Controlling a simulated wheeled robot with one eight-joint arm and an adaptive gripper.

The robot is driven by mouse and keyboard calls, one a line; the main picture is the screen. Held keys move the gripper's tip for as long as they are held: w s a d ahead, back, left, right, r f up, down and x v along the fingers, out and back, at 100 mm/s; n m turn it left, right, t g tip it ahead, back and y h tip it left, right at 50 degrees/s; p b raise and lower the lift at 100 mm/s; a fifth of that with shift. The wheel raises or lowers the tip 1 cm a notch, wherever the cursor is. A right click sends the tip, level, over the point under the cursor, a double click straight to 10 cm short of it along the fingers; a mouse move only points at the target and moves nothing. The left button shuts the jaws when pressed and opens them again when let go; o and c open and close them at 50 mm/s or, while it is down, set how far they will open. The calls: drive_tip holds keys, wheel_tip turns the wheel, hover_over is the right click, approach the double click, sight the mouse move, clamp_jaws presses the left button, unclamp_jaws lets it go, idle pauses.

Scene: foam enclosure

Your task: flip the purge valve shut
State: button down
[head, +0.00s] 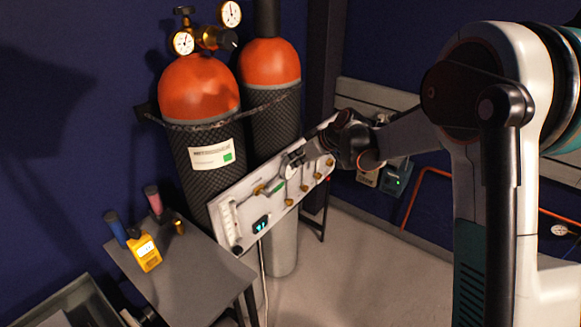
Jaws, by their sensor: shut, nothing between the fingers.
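A pale valve panel (240,205) stands tilted in front of two gas cylinders. Several small brass fittings line its lower edge, with thin greenish levers above some of them. I cannot read which one is the purge valve. A brass fitting with a green lever (275,187) sits on the panel just below and left of my gripper. My gripper (288,163) reaches in from the right and is shut and empty at the panel's face, by its upper middle. I cannot tell whether it touches a lever. My gripper and wrist hide part of the panel's upper right.
Two orange-topped cylinders (198,88) with gauges stand strapped behind the panel. A grey table (185,285) at lower left holds a yellow meter (145,252) and two coloured-handled tools. An orange pipe (412,205) runs along the right wall. The floor (350,270) before the panel is clear.

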drive_tip(key=s+d+f+b+x, duration=0.1)
drive_tip(key=b+x, duration=0.3)
drive_tip(key=x, duration=0.7)
drive_tip(key=shift+d+f, duration=0.15)
drive_tip(key=shift+f, duration=0.5)
drive_tip(key=shift+w+d+f, duration=0.1)
drive_tip(key=shift+w, duration=0.05)
